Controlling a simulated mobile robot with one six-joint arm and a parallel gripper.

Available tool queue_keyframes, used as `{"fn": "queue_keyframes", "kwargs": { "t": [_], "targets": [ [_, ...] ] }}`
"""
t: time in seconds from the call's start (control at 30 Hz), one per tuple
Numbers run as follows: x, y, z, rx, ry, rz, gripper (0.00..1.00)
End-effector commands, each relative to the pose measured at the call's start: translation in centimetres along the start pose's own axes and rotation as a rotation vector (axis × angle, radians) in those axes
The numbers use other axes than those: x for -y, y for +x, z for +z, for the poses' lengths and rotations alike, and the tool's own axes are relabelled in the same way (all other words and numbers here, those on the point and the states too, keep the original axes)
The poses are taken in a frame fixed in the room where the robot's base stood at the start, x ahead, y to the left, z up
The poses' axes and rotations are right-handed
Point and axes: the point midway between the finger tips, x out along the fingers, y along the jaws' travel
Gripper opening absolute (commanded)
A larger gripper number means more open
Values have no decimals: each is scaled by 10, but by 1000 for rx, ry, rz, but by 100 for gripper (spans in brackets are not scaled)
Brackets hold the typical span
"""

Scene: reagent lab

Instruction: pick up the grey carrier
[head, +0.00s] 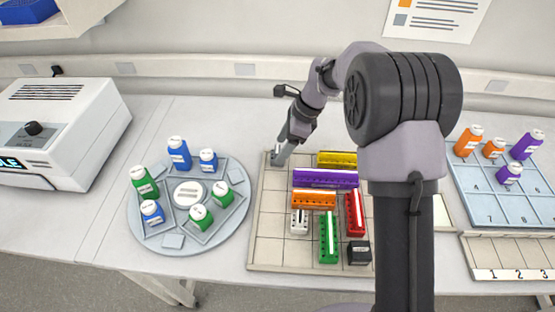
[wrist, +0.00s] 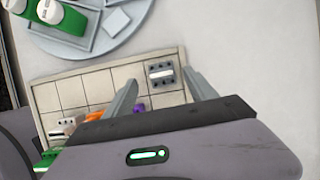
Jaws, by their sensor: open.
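A small grey carrier (wrist: 161,73) with a white label strip and dark holes sits at the corner of the gridded board (wrist: 85,92). My gripper (wrist: 160,79) is open, and in the wrist view its two fingers lie on either side of the carrier with gaps showing. The height of the fingers above it is hard to judge. In the head view my gripper (head: 281,156) is at the back left corner of the board (head: 268,235) and largely hides the carrier there.
On the board stand yellow (head: 337,158), purple (head: 325,178), orange (head: 314,199), red (head: 355,213), green (head: 328,238), white (head: 299,222) and black (head: 359,252) pieces. A round carousel (head: 188,250) with several bottles stands left. The board's left column is mostly bare.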

Motion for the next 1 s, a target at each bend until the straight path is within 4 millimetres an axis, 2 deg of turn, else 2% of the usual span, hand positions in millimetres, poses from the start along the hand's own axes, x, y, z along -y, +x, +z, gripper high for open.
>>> {"fn": "queue_keyframes", "kwargs": {
  "t": [0.03,0.13,0.37,0.6,0.7,0.9,1.0],
  "targets": [
    [2,15,0,0,-1,2,65],
    [3,34,0,-1,-1,2,65],
    [3,36,2,-1,-1,0,64],
    [3,36,2,-1,-1,0,16],
    [3,36,2,-1,-1,0,0],
    [3,33,3,0,-1,0,0],
    [4,16,10,0,-1,-2,0]
  ]
}}
